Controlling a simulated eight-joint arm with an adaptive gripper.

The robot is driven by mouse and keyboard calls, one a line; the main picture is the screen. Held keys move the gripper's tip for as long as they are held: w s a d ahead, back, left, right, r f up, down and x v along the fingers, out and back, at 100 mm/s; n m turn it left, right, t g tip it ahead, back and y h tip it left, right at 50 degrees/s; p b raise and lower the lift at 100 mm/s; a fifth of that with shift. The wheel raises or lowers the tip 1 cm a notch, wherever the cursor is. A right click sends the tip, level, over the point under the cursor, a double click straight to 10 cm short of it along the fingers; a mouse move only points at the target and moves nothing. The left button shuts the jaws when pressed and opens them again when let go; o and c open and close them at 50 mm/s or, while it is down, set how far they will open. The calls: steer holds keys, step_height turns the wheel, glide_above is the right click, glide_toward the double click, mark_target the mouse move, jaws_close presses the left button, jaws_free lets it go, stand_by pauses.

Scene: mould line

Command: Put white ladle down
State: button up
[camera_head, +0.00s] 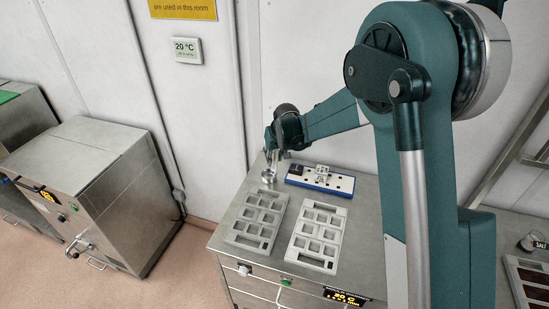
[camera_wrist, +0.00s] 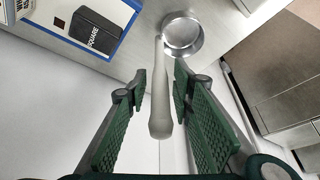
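The white ladle (camera_wrist: 160,112) shows in the wrist view with a pale handle and a round metal bowl (camera_wrist: 182,36). Its handle lies between the two green-padded fingers of my gripper (camera_wrist: 160,80). A gap shows on each side of the handle, so the fingers look open around it and not touching. In the head view, my gripper (camera_head: 276,143) is above the back left corner of the steel worktop (camera_head: 226,243). The ladle's metal bowl (camera_head: 268,176) shows just below it, at or close to the worktop. The handle is hard to make out there.
A blue-edged board (camera_head: 340,188) with a metal fixture stands right of the ladle. Two grey mould trays (camera_head: 257,220) (camera_head: 318,235) lie in front. A black block labelled SQUARE (camera_wrist: 95,32) sits on the board. A steel machine (camera_head: 95,190) stands left across a floor gap.

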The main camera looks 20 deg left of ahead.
steer(key=shift+r, duration=0.2)
steer(key=v, duration=1.2)
stand_by(0.4)
stand_by(0.6)
